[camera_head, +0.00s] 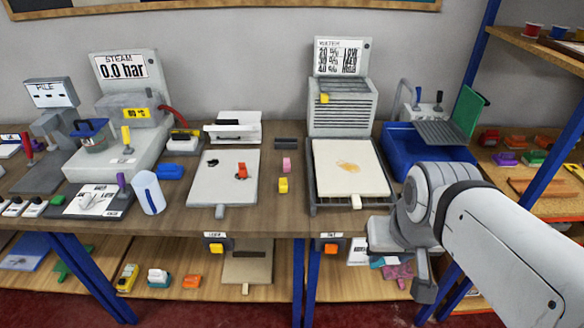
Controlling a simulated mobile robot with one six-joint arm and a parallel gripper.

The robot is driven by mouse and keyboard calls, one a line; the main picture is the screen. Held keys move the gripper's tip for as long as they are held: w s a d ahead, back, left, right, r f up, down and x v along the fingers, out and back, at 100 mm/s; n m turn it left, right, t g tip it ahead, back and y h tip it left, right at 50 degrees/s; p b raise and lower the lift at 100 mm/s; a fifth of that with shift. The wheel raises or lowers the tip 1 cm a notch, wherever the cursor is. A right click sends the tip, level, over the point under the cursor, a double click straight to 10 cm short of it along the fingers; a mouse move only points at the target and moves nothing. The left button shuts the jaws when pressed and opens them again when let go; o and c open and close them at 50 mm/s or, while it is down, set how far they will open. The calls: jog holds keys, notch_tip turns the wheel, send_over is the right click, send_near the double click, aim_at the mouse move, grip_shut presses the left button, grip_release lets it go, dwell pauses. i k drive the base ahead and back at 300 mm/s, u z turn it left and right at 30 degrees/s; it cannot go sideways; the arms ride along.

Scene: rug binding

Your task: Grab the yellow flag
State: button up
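No yellow thing shows clearly as a flag; several small yellow pieces are in view. One yellow piece (283,185) lies on the table between two pale boards, just in front of a pink piece (287,164). Another yellow piece (324,98) is on the front of the slatted grey machine. A yellow upright piece (127,136) stands on the steam machine at left. My gripper (424,285) hangs at the lower right, in front of the table edge and below its top. It is apart from all these yellow pieces. Its fingers are too unclear to tell their opening.
The left pale board (208,190) bears a red-orange piece (242,171) and a black piece. The right pale board (335,183) has an orange stain. A blue tray (398,140) stands at the right rear. Blue posts (312,265) hold the table above a lower shelf.

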aim_at(283, 184)
jog(key=u, duration=0.05)
jog(key=i, duration=1)
jog(key=z, duration=0.05)
